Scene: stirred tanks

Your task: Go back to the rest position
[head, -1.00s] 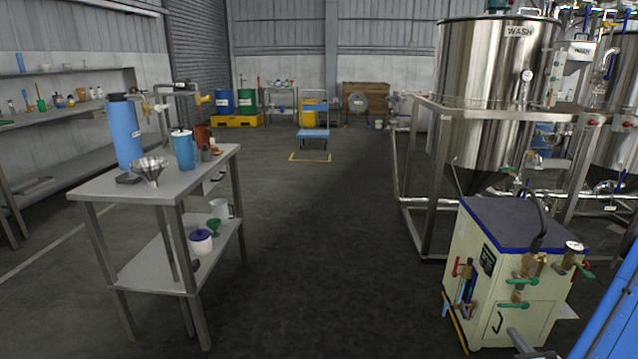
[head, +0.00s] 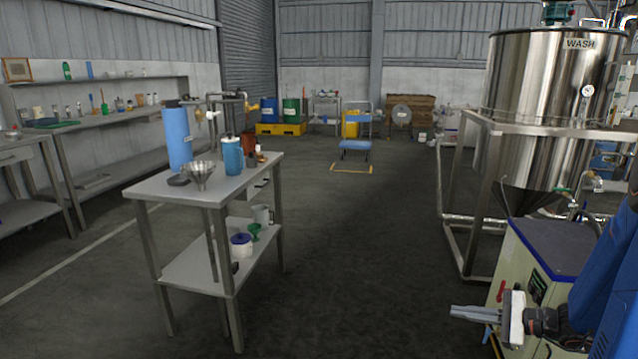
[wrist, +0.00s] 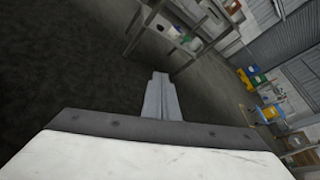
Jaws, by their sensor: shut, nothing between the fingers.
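My gripper (head: 470,313) is at the lower right of the head view, in front of the cream cabinet with the blue-edged top (head: 552,245). Its fingers point left and are shut with nothing between them. In the wrist view my gripper (wrist: 160,85) shows its fingers together over the dark floor. My blue arm comes in from the right edge and hides much of the cabinet.
The floor (head: 365,250) between is clear.

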